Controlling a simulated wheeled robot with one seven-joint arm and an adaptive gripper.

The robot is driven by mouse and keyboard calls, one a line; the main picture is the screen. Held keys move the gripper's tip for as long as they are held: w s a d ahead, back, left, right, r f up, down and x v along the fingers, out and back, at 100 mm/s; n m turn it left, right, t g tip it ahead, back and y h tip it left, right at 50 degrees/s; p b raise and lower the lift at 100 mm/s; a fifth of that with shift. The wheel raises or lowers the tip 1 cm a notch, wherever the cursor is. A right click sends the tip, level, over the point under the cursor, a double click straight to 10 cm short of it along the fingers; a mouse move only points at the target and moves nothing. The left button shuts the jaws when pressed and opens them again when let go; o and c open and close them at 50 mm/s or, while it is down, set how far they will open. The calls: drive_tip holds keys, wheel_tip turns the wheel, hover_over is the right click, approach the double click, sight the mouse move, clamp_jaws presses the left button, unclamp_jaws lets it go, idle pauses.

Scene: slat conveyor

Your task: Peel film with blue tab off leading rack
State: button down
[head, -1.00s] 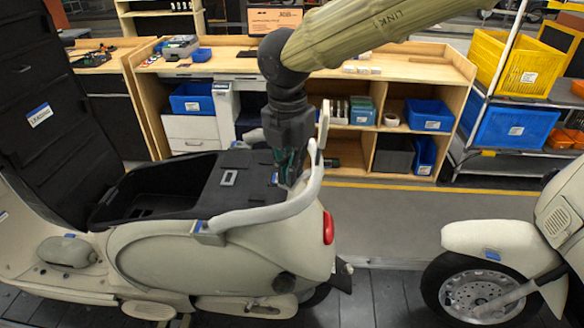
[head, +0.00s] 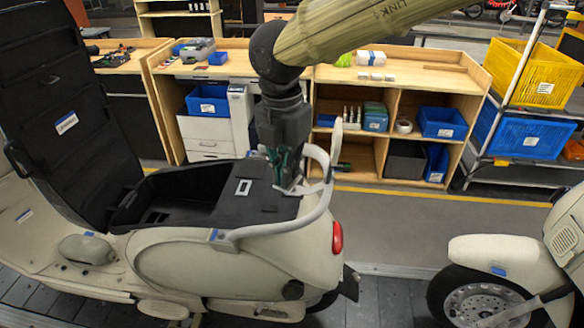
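The leading scooter (head: 180,258) stands at the left, its seat (head: 62,85) tipped up with a label that appears to read LEADING. Its pale tubular rack (head: 284,226) curves around the tail. A small blue patch (head: 214,234) shows at the rack's left front end. I cannot make out clear film on the rack. My gripper (head: 284,178) points down over the scooter's rear deck, just inside the rack's upright right part. Its green-tinted fingers are close to the rack. Whether they touch it or hold anything is too small to tell.
A second scooter (head: 495,254) stands at the right with its own blue patch (head: 497,270). Floor lies free between the scooters. Behind are a wooden workbench (head: 430,75) with blue bins and a cart with a yellow crate (head: 527,72). A dark slat conveyor (head: 392,305) runs below.

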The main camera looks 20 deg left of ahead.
drive_tip(key=shift+s+a+r, duration=0.1)
drive_tip(key=shift+r, duration=0.1)
drive_tip(key=shift+s+a+r+p, duration=0.2)
drive_tip(key=shift+s+r+p, duration=0.15)
drive_tip(key=shift+r, duration=0.25)
drive_tip(key=shift+s+a+r+p, duration=0.2)
drive_tip(key=shift+s+r+p, duration=0.1)
drive_tip(key=shift+r, duration=0.3)
drive_tip(key=shift+s+a+r, duration=0.25)
drive_tip(key=shift+s+r, duration=0.15)
drive_tip(key=shift+r, duration=0.3)
drive_tip(key=shift+s+a+r, duration=0.3)
drive_tip(key=shift+s+r, duration=0.15)
drive_tip(key=shift+r, duration=0.25)
drive_tip(key=shift+s+a+r, duration=0.25)
drive_tip(key=shift+s+r, duration=0.15)
drive_tip(key=shift+r, duration=0.3)
drive_tip(key=shift+s, duration=0.1)
